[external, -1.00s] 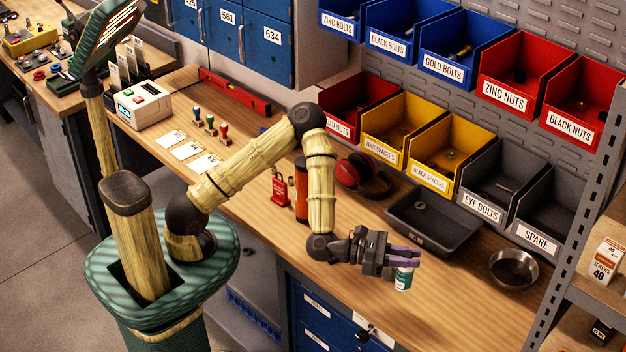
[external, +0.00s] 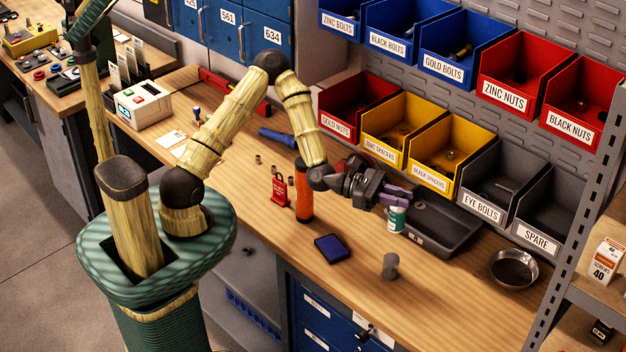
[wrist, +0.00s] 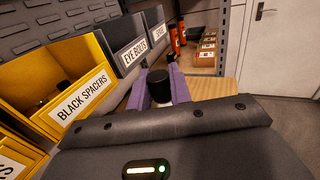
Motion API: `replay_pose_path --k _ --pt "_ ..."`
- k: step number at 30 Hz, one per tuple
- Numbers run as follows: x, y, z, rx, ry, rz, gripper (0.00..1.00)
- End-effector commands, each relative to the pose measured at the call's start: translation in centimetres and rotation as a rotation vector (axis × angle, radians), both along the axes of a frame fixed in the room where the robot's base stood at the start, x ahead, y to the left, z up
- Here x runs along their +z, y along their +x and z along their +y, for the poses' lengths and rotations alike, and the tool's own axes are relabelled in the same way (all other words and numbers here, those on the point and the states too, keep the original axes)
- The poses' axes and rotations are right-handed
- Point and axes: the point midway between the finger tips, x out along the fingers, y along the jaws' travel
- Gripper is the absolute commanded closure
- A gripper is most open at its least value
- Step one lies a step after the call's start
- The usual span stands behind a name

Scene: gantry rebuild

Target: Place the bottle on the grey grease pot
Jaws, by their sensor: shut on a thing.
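The bottle (external: 397,219) is small, with a green and white body, and stands upright in the purple fingers of my gripper (external: 396,198). In the wrist view its black cap (wrist: 159,84) shows between the two fingers (wrist: 160,95), which are shut on it. The bottle appears in front of the dark grey tray; its exact height is hard to tell. The grey grease pot (external: 390,266) is a small grey cylinder standing on the bench, below the bottle in the external picture and apart from it.
The dark tray (external: 440,240) lies behind the bottle, under the yellow and grey bins (external: 443,150). A metal bowl (external: 514,268) is right of the pot. A blue box (external: 331,248) and an orange cylinder (external: 304,195) are left. The bench around the pot is clear.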

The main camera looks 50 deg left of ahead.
Motion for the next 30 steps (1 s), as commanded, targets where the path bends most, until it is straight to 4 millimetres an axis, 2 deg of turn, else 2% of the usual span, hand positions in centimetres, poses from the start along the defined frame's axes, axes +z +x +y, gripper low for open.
replay_pose_path --k 8,11,16,20,30 --pt "-0.4 0.0 -0.1 0.001 -0.001 0.001 1.0" --pt "-1.6 0.0 -0.1 0.001 0.0 0.004 1.0" --pt "-4.6 0.0 -0.1 0.0 0.0 0.004 1.0" --pt "-6.1 0.0 -0.1 0.001 -0.001 0.002 1.0" --pt "-6.5 0.0 -0.1 0.003 -0.001 0.001 1.0"
